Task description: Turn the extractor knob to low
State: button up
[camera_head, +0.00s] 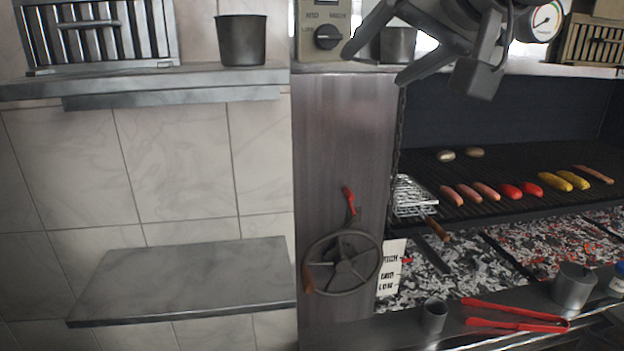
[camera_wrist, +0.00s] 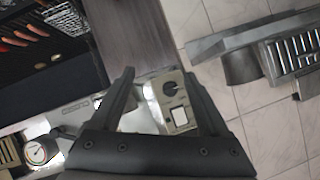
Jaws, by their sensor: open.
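The extractor knob (camera_head: 326,37) is a dark round knob on a beige panel (camera_head: 309,14), high on the metal post. LOW is printed to its left, MED at upper left and HIGH at upper right. I cannot tell which label it points to. My gripper (camera_head: 378,66) is open to the right of the knob, apart from it. In the wrist view my gripper (camera_wrist: 160,75) shows its fingers spread, with the knob (camera_wrist: 170,88) between them in the picture, nearer the right finger. A pale square switch (camera_wrist: 180,115) sits beside the knob on the panel.
A dark pot (camera_head: 241,40) stands on the left shelf (camera_head: 200,80); another pot (camera_head: 397,46) stands close behind my gripper. A gauge (camera_head: 546,20) is at the upper right. A handwheel (camera_head: 342,262) and the grill with food (camera_head: 510,190) lie below.

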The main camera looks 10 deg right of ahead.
jog(key=s+a+f+n+g+b, duration=0.1)
jog(key=s+f+g+b, duration=0.1)
jog(key=f, duration=1)
jog(key=s+a+f+n+g+h+b, duration=0.1)
jog(key=s+f+g+b, duration=0.1)
jog(key=f, duration=0.9)
jog(key=shift+s+f, duration=0.25)
jog(key=shift+f, duration=0.1)
jog(key=s+f+g, duration=0.1)
jog(key=s+f, duration=0.2)
jog(key=f, duration=0.3)
jog(key=s+f+n+g+h, duration=0.1)
jog(key=s+f, duration=0.2)
jog(key=f, duration=0.3)
jog(key=shift+f+g+h, duration=0.15)
jog(key=shift+g+h, duration=0.15)
jog(key=shift+g, duration=0.1)
jog(key=shift+w, duration=0.1)
